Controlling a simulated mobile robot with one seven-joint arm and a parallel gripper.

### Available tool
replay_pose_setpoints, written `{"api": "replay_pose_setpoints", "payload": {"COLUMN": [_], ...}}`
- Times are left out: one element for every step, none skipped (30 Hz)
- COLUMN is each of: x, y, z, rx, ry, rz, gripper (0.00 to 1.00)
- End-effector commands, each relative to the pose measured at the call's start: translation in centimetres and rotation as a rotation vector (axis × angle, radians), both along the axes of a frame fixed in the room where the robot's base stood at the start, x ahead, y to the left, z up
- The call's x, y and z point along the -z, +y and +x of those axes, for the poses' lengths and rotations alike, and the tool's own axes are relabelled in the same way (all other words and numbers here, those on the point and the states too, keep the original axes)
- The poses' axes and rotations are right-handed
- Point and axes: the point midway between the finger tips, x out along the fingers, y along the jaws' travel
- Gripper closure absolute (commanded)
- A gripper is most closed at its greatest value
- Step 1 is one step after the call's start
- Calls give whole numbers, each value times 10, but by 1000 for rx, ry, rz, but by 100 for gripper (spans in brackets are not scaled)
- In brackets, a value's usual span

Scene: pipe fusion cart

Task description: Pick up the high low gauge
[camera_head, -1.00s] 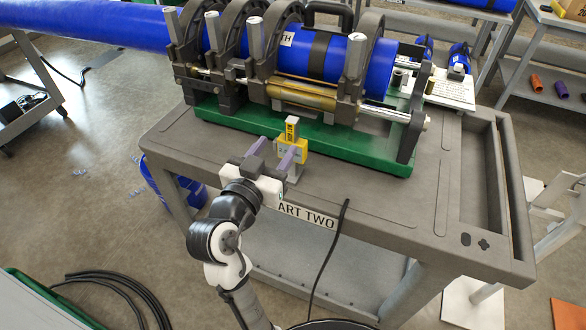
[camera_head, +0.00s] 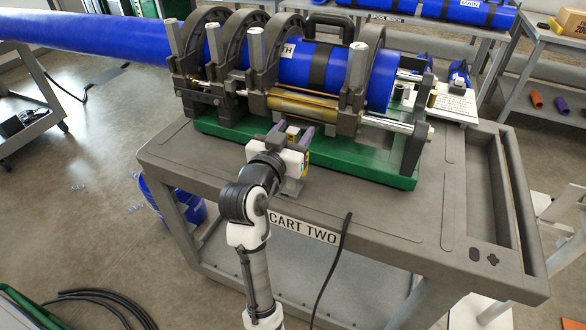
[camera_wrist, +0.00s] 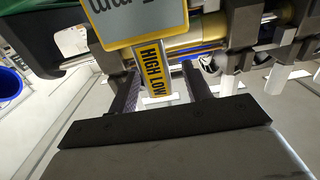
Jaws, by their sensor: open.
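The high low gauge (camera_wrist: 153,75) is yellow and light grey with a "HIGH LOW" label. In the head view it stands at the cart's front edge, mostly hidden behind my gripper (camera_head: 292,131), with a bit of yellow (camera_head: 308,156) showing. In the wrist view my gripper (camera_wrist: 161,72) is open, with one dark finger on each side of the gauge's labelled stem. The gauge's wider yellow-framed plate is beyond the fingertips. I cannot tell whether either finger touches it.
The grey cart (camera_head: 400,212) carries a green-based fusion machine (camera_head: 350,162) clamping a blue pipe (camera_head: 100,38), close behind the gauge. A black cable (camera_head: 335,262) hangs over the cart's front edge. The cart top right of the gripper is clear.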

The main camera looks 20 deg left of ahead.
Motion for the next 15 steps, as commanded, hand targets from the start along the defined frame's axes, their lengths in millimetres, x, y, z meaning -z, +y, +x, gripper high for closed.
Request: {"api": "replay_pose_setpoints", "payload": {"x": [-3, -3, -2, -2, -2, -1, -1, -1, 0, 0, 0, 0, 0, 0, 0], "y": [0, -1, -1, -1, -1, -1, -1, -1, -1, -1, -1, -1, -1, -1, -1], "z": [7, 10, 14, 16, 17, 18, 18, 18, 18, 18, 18, 18, 18, 18, 18], "rx": [1, 1, 1, 1, 1, 1, 1, 0, 0, 0, 0, 0, 0, 0, 0], "ry": [0, 0, 0, 0, -1, -2, -2, -2, -2, -2, -2, -2, -2, -2, -2], "rz": [1, 1, 1, 1, 2, 2, 2, 2, 2, 2, 2, 2, 2, 2, 2], "gripper": [51, 51, 51, 51, 51, 51, 51, 51, 51, 51, 51, 52, 56, 60, 65]}}
